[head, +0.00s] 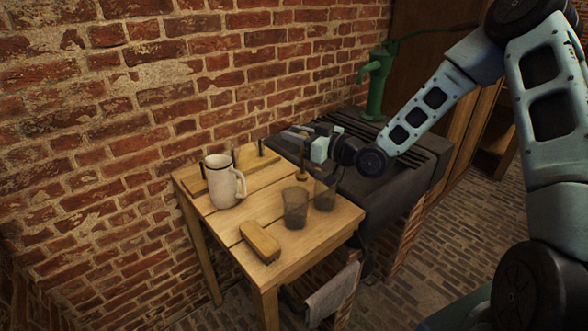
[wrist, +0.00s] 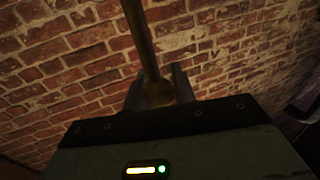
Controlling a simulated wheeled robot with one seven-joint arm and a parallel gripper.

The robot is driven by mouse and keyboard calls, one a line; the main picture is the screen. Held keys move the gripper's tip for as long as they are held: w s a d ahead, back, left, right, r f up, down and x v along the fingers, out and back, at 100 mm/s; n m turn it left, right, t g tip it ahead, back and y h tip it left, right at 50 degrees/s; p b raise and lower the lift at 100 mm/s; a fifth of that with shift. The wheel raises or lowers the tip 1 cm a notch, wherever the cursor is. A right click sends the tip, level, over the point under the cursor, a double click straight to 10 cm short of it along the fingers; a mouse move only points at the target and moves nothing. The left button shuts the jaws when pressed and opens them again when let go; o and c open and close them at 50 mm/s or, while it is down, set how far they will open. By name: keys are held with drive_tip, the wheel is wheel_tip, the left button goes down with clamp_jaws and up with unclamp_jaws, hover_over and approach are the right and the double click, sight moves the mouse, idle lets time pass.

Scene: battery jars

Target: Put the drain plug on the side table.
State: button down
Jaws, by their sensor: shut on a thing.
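The drain plug appears in the wrist view as a brass-brown rod (wrist: 143,42) with a rounded, wider end between the fingers. My gripper (wrist: 158,88) is shut on it. In the head view my gripper (head: 300,132) reaches left from the dark sink, above the back right part of the wooden side table (head: 237,245). A small brass piece (head: 302,177) shows below it at the table's right back edge and looks like the plug's lower end. I cannot tell whether it touches the tabletop.
A pegged wooden rack lies behind the jug. The dark sink (head: 405,150) with a green pump (head: 377,85) adjoins at right. The front left tabletop is clear.

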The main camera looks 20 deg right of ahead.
sight(299, 172)
wheel_tip(299, 172, down, 9)
drive_tip(key=shift+f+p, duration=0.15)
drive_tip(key=shift+p, duration=0.3)
drive_tip(key=shift+f, duration=0.15)
drive_tip(key=c, duration=1.1)
unclamp_jaws()
drive_tip(key=shift+c, duration=0.2)
drive_tip(key=shift+s+d, duration=0.25)
drive_tip(key=b+v, duration=0.3)
drive_tip(key=v, duration=0.8)
drive_tip(key=shift+s+b, duration=0.2)
drive_tip(key=shift+b, duration=0.1)
